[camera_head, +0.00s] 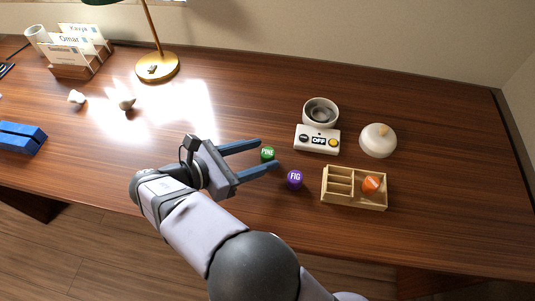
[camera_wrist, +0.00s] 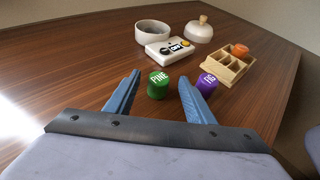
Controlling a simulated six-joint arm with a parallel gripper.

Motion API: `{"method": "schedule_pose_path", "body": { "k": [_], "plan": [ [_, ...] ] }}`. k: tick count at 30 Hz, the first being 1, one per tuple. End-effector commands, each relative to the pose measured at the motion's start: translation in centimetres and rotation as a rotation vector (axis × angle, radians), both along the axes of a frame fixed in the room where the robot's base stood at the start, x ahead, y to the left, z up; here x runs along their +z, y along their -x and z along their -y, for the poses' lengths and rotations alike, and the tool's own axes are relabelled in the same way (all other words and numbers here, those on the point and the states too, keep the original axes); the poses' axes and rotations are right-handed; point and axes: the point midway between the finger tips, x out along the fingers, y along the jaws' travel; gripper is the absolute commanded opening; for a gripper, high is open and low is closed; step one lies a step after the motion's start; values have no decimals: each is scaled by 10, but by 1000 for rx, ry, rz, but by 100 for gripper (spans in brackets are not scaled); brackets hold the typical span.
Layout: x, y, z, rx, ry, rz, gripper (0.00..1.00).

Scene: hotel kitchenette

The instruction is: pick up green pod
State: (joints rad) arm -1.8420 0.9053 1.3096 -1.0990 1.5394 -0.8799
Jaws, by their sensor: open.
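The green pod (camera_head: 267,154), labelled "PINE", stands on the wooden desk. My gripper (camera_head: 268,154) is open, its two blue fingers reaching toward the pod, with the pod near the fingertips and between them in the head view.
A purple "FIG" pod (camera_head: 295,179) stands just outside one finger. A wooden box (camera_head: 340,200) holds an orange pod (camera_head: 371,184). A white device reading "OFF" (camera_head: 317,139), a round bowl (camera_head: 320,112) and a white lid (camera_head: 378,140) stand beyond.

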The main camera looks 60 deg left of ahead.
Motion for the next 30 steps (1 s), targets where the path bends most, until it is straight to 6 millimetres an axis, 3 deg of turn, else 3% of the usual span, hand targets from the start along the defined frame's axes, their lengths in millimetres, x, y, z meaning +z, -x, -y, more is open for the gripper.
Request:
{"method": "schedule_pose_path", "body": {
  "k": [6,15,21,30],
  "plan": [
    [-9,-25,-1,-1,2,0,49],
    [-11,-29,-1,0,0,0,49],
    [-11,-29,-1,0,0,-1,5],
    [-9,-29,-1,0,-1,0,5]
  ]
}}
